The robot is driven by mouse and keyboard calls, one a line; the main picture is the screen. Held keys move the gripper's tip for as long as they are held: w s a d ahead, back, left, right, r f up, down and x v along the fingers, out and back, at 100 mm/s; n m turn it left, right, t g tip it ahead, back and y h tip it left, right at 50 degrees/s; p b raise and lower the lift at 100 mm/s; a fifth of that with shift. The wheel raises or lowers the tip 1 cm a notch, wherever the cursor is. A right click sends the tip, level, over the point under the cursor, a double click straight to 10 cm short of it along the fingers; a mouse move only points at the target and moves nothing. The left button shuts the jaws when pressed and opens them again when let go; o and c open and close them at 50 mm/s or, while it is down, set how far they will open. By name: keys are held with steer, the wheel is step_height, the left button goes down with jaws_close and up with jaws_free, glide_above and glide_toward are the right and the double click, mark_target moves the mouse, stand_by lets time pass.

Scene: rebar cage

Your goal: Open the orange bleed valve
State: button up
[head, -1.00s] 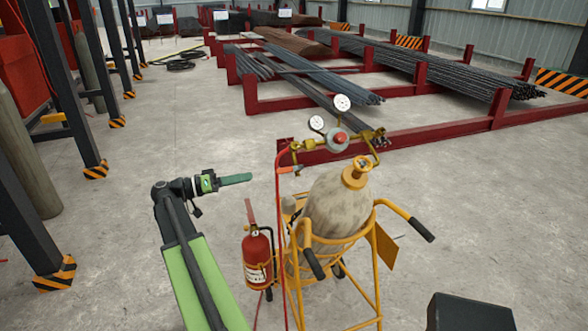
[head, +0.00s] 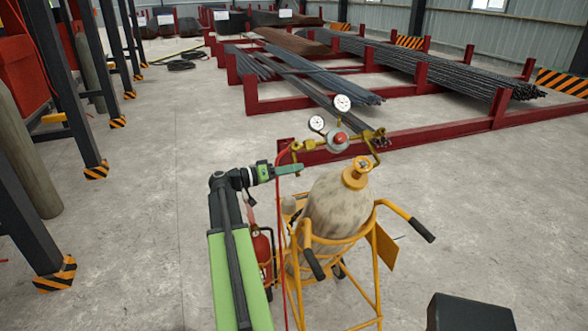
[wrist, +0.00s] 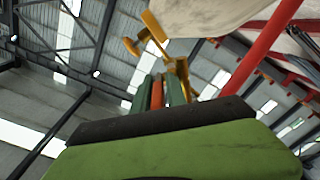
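My gripper (head: 290,169) has its green fingertips at the orange bleed valve, on the left end of the brass regulator assembly (head: 330,143) above the cart. In the head view the fingers cover the valve. In the wrist view the orange valve handle (wrist: 157,94) shows as a narrow strip between the two green fingers, with brass parts (wrist: 152,35) beyond. The fingers stand close on either side of it; I cannot tell whether they touch it.
A dusty gas cylinder (head: 335,205) stands in a yellow cart (head: 375,260) just right of my arm. A red hose (head: 281,240) hangs beside it. A red extinguisher (head: 262,255) is partly behind my arm. Floor to the left is clear; steel racks (head: 400,140) lie behind.

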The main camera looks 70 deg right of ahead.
jaws_close()
stand_by(1.3)
